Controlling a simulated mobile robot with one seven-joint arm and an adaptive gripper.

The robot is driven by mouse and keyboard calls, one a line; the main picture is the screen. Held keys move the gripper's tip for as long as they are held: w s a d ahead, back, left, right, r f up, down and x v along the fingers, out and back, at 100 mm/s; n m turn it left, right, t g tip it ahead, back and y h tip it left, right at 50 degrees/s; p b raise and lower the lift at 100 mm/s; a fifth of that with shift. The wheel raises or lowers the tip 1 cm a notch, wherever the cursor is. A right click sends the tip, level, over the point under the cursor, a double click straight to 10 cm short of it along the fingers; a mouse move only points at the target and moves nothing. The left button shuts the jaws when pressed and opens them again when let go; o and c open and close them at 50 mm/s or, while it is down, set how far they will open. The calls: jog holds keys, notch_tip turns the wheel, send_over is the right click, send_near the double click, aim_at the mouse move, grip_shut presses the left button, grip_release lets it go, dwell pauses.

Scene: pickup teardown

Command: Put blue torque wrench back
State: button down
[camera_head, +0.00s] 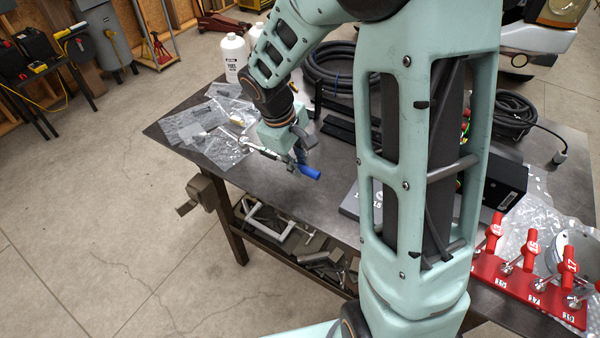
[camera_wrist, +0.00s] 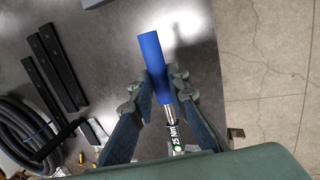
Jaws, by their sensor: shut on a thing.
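The blue torque wrench has a blue handle (camera_head: 311,173) and a thin metal shaft that runs left and back over the table (camera_head: 335,185) in the head view. My gripper (camera_head: 300,152) is shut on it near the handle. In the wrist view the blue handle (camera_wrist: 153,62) points up between the fingers of my gripper (camera_wrist: 160,92). A green and white "25 Nm" label (camera_wrist: 176,138) shows on the wrench below the fingers. The wrench appears to be above the table; the exact gap cannot be told.
A red rack (camera_head: 530,288) with several red-handled tools stands at the front right. Plastic bags (camera_head: 215,125), white bottles (camera_head: 234,58), coiled hoses (camera_head: 330,68) and black bars (camera_wrist: 52,65) lie around. A vise (camera_head: 207,198) juts from the left edge. My arm hides the table's middle.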

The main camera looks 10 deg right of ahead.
jog(key=shift+w+d+f, duration=0.5)
jog(key=shift+w+f, duration=0.05)
jog(key=shift+f, duration=0.25)
jog(key=b+x, duration=0.1)
jog(key=x, duration=0.1)
jog(key=b+x, duration=0.1)
jog(key=b, duration=0.1)
jog(key=shift+a+f, duration=0.15)
jog(key=shift+f, duration=0.3)
jog(key=shift+r, duration=0.1)
jog(key=c, duration=1.9)
grip_release()
jog(key=shift+r, duration=0.1)
jog(key=v, duration=1.1)
jog(key=shift+a+r, duration=0.1)
jog(key=shift+r, duration=0.3)
jog(key=shift+w, duration=0.1)
